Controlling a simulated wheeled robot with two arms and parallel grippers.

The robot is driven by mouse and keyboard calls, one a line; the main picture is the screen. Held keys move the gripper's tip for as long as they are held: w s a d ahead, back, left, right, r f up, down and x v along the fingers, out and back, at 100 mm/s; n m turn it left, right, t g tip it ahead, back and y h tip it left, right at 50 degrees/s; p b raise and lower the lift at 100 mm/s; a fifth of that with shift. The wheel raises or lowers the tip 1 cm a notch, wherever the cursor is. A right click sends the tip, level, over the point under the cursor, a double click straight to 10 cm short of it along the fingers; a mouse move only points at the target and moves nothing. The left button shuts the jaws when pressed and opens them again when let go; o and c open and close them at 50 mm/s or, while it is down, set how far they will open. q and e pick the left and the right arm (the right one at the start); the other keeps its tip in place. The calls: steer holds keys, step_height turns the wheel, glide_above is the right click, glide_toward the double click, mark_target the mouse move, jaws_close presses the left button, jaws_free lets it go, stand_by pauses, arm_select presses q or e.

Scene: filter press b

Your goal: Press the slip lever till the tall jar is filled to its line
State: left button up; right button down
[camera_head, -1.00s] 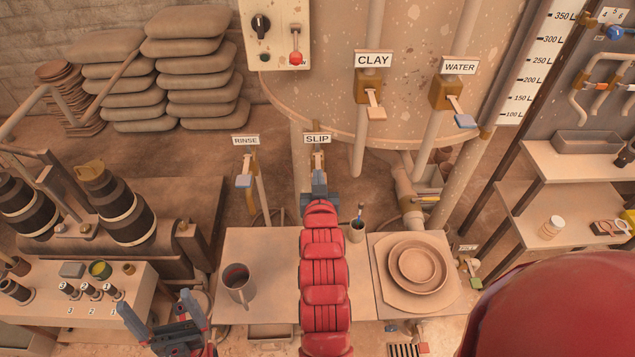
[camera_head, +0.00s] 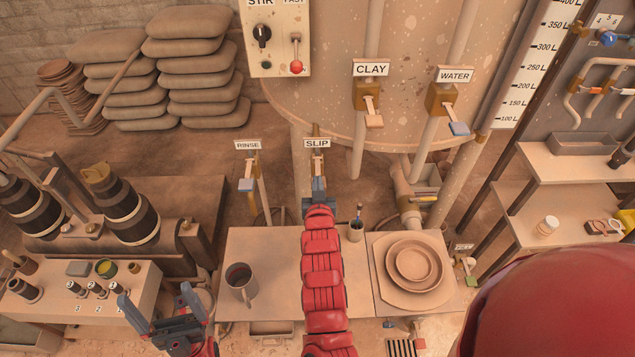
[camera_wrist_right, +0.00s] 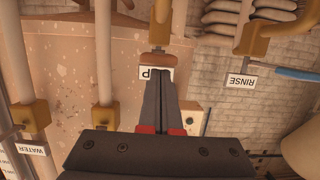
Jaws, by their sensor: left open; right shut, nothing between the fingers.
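The SLIP label (camera_head: 317,143) hangs at the tap in the middle of the head view. The slip lever is mostly hidden by my right gripper (camera_head: 318,186), which is shut and empty just below the label. In the wrist view, the shut fingers (camera_wrist_right: 159,90) point at the slip tap (camera_wrist_right: 157,58) and cover part of its label; I cannot tell whether they touch the lever. My left gripper (camera_head: 152,305) is open and empty at lower left.
The rinse tap (camera_head: 247,178) is left of the slip tap; the clay lever (camera_head: 373,117) and water lever (camera_head: 458,124) are right and higher. A brush cup (camera_head: 356,231) and stacked plates (camera_head: 413,261) stand right of my arm. Bare table (camera_head: 280,250) lies left of it.

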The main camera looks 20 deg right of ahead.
step_height(320, 180, down, 6)
steer(key=t+h+b, duration=0.1)
steer(key=t+b, duration=0.2)
steer(key=b, duration=1.3)
steer(key=shift+s+r+t+b, duration=0.1)
steer(key=shift+t+b, duration=0.25)
steer(key=shift+t, duration=0.05)
